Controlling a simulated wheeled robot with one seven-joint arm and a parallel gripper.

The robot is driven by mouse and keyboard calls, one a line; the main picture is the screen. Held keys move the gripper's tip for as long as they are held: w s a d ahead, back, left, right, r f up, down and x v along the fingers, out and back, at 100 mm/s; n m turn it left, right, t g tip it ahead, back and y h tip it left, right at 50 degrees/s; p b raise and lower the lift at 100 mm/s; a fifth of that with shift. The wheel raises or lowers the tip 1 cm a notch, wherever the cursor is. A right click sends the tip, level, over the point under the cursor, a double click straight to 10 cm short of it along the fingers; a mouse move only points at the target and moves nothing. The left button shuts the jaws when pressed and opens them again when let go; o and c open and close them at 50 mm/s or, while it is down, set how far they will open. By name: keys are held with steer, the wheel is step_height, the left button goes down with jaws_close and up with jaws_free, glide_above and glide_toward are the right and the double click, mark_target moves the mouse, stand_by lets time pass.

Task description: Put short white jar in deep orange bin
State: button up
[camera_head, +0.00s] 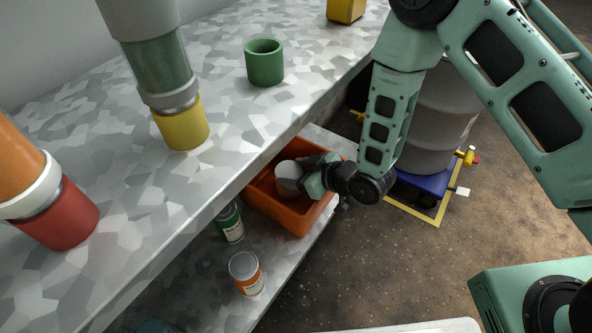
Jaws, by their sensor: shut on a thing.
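The short white jar (288,176) is in the upper part of the orange bin's opening, toward its middle. The deep orange bin (280,215) stands on the lower shelf, partly under the counter edge. My gripper (305,175) reaches in from the right over the bin's rim and is shut on the white jar. The fingers are partly hidden by the jar and the wrist. I cannot tell whether the jar touches the bin's floor.
A green-labelled can (230,223) and an orange-and-white can (245,272) stand on the lower shelf (215,285) left of the bin. The counter (190,185) overhangs the shelf. A grey drum (437,120) stands on a blue cart (425,184) at right. Open floor lies in front.

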steer(key=o, duration=1.1)
steer(key=shift+o, duration=0.2)
steer(key=shift+r, duration=0.35)
steer(key=p+v, duration=0.4)
steer(key=v, duration=0.8)
step_height(320, 180, up, 10)
steer(key=s+g+h, duration=0.2)
steer(key=g+h, duration=0.1)
steer(key=h, duration=0.2)
steer(key=s+d+r+m+g+h, duration=0.1)
steer(key=s+r+g+h, duration=0.1)
steer(key=s+r, duration=0.4)
steer(key=s+d+r+m+g+h, duration=0.1)
steer(key=s+r, duration=0.4)
steer(key=s, duration=0.5)
steer(key=shift+d+r+m+g+h, duration=0.4)
steer(key=shift+d+g+h, duration=0.15)
steer(key=shift+g, duration=0.25)
